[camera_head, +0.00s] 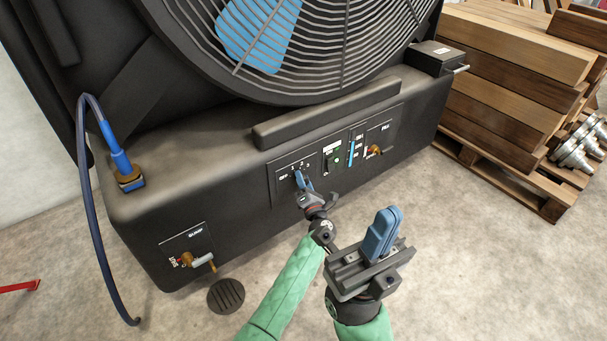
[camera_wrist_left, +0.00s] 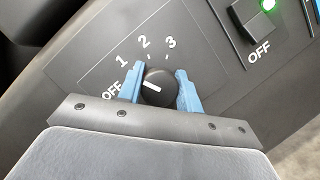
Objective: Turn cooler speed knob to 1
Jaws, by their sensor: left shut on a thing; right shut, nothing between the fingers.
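The black cooler speed knob (camera_wrist_left: 160,95) shows in the left wrist view, with OFF, 1, 2 and 3 printed around it. Its white pointer line points left, toward the OFF and 1 side; a blue finger covers part of that side, so I cannot tell the exact mark. My left gripper (camera_head: 303,180) is at the knob panel (camera_head: 284,188) in the head view. Its blue fingers sit on either side of the knob, shut on it. My right gripper (camera_head: 381,233) is shut and empty, in front of the cooler, apart from it.
A switch (camera_wrist_left: 244,17) with a green light and an OFF label is right of the knob. A blue hose (camera_head: 88,200) hangs left. Stacked timber (camera_head: 510,90) stands right.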

